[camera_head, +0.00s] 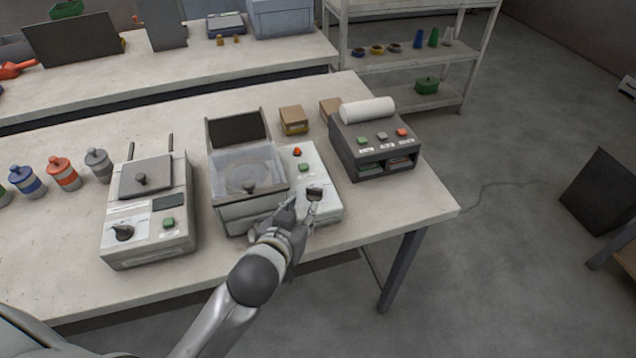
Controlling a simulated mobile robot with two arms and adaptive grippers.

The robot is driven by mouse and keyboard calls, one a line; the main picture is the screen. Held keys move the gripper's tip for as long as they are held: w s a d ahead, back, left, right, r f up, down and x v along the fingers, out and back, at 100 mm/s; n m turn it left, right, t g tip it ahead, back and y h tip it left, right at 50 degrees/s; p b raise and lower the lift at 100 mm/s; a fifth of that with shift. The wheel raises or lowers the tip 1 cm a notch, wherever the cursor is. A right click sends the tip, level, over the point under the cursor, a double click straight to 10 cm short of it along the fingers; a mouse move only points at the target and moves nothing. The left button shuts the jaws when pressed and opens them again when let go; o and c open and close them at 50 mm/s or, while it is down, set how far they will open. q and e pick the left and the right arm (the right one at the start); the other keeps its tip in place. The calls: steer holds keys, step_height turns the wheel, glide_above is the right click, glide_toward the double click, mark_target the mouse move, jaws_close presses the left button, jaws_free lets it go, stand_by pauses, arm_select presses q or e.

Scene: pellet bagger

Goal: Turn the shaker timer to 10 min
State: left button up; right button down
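The middle machine, a grey box with a raised dark lid and a round pan (240,178) inside, has a white control panel (328,205) on its right. The panel carries a red button (297,152) and a green button (304,167). I cannot tell if the fingers touch anything.
A left machine (183,215) has a black knob (124,232) and a green button. A dark grey machine (370,145) with a white roll stands at right. Small cardboard boxes (293,120) sit behind. Coloured jars (62,172) stand at left. The table's front edge lies below my gripper.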

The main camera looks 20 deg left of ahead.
arm_select(q)
steer(key=w+d+r+m+t+h, duration=0.3)
steer(key=w+d+r+h, duration=0.15)
steer(key=d+r, duration=0.35)
steer(key=w+d+r+m+t+h, duration=0.35)
steer(key=d+r+h, duration=0.2)
steer(key=r, duration=0.45)
steer(key=s+d+r+m+g+h, duration=0.1)
steer(key=s+d+m+g+h, duration=0.4)
steer(key=d+m+g+h, duration=0.75)
steer(key=n+g+y, duration=0.2)
steer(key=g+y, duration=0.5)
steer(key=y, duration=1.6)
glide_toward(313, 188)
steer(key=shift+h, duration=0.25)
steer(key=f+p, duration=0.1)
steer(key=f, duration=0.2)
steer(key=f+p, duration=0.1)
steer(key=f, duration=0.2)
steer(key=f+p, duration=0.1)
steer(key=f, duration=0.2)
steer(key=shift+s+a, duration=0.1)
steer(key=shift+a, duration=0.15)
